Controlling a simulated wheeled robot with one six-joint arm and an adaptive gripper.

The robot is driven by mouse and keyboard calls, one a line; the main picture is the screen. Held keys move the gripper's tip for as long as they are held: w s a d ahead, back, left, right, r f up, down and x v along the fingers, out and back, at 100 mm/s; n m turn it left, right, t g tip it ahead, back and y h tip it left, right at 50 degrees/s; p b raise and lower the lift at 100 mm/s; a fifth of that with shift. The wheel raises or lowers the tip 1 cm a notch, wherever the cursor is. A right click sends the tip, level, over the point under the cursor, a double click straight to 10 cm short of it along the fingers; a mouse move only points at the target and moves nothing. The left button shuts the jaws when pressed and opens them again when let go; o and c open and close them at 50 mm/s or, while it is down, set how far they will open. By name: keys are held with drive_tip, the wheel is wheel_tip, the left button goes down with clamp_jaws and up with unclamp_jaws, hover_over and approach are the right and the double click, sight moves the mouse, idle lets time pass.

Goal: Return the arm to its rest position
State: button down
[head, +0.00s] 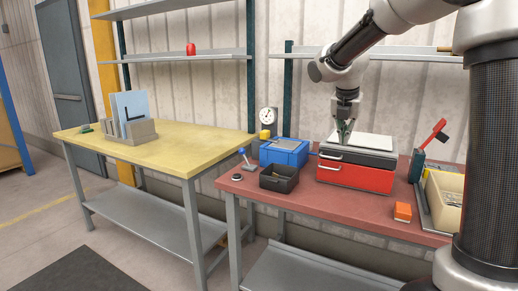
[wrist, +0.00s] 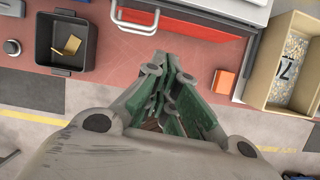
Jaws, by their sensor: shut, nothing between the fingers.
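My gripper (head: 344,137) hangs down from my arm at the right side of the head view. It appears just in front of, or above, a red toolbox (head: 354,176) with a dark upper part and a pale top. Whether it touches the toolbox cannot be told from the head view. In the wrist view my gripper's green-padded fingers (wrist: 176,62) are closed together with nothing between them.
The red bench (head: 300,212) also bears a black bin (head: 279,178), a blue box (head: 284,152), an orange block (head: 402,211) and a beige bin (head: 443,199). A yellow-topped table (head: 190,148) stands left. A shelf (head: 400,55) runs behind my arm.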

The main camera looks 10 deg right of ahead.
drive_tip(key=s+f+m+y, duration=0.2)
drive_tip(key=s+m, duration=2.6)
drive_tip(key=s, duration=0.4)
drive_tip(key=shift+d+f+t+y, duration=0.3)
drive_tip(key=shift+d, duration=0.05)
